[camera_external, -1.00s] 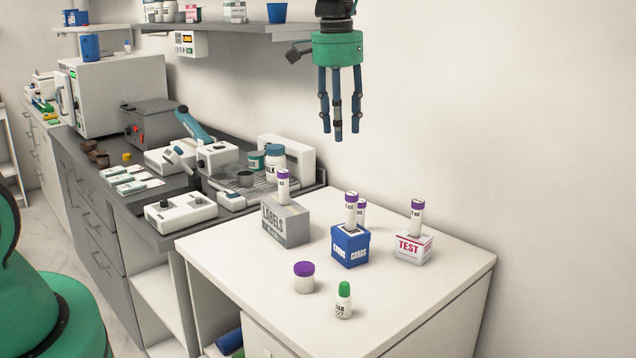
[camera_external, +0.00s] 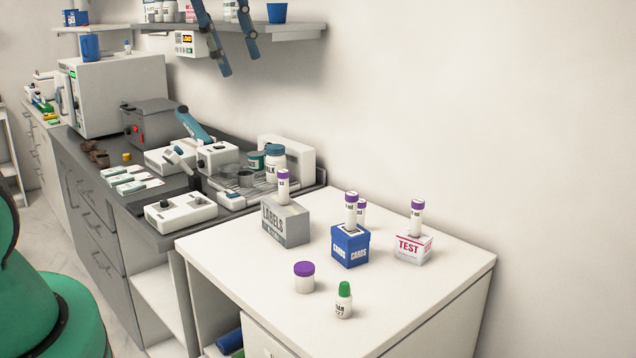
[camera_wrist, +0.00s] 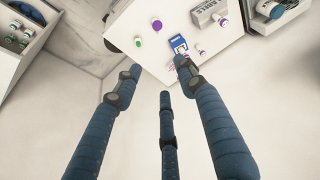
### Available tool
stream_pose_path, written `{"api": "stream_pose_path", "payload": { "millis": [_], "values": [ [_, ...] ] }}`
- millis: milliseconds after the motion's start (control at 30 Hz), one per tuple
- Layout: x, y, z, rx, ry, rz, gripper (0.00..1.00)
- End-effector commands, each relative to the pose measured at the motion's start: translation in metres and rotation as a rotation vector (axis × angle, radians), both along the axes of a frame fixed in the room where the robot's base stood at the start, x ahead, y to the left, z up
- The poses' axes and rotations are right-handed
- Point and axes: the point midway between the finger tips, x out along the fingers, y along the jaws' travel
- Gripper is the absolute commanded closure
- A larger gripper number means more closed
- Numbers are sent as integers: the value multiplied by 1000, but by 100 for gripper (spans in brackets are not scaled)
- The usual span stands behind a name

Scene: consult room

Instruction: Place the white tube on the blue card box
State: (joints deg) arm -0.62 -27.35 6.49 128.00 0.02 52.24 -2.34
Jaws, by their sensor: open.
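Several white tubes with purple caps stand upright. One tube (camera_external: 351,212) stands at the top of the blue card box (camera_external: 350,247); another (camera_external: 361,213) shows just behind it, its base hidden. One tube (camera_external: 283,187) is at the grey LABELS box (camera_external: 286,222), and one (camera_external: 417,217) is at the white TEST box (camera_external: 413,249). My gripper (camera_external: 238,65) is high at the top, its blue fingers in front of the wall shelf, far above the table. In the wrist view its fingers (camera_wrist: 158,78) are spread and empty, with the blue card box (camera_wrist: 179,44) beyond them.
A purple-lidded jar (camera_external: 304,278) and a green-capped bottle (camera_external: 344,300) stand at the front of the white table (camera_external: 450,280). The grey counter (camera_external: 108,195) at left holds instruments. A wall shelf (camera_external: 300,30) runs along the back. The table's right side is clear.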

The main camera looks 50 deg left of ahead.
Motion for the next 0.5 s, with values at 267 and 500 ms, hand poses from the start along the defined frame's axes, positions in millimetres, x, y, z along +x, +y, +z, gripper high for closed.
{"api": "stream_pose_path", "payload": {
  "millis": [267,500],
  "values": [
    [-74,-3,1,10,-82,-30,60],
    [-110,-5,-6,16,-124,-45,60]
  ]
}}
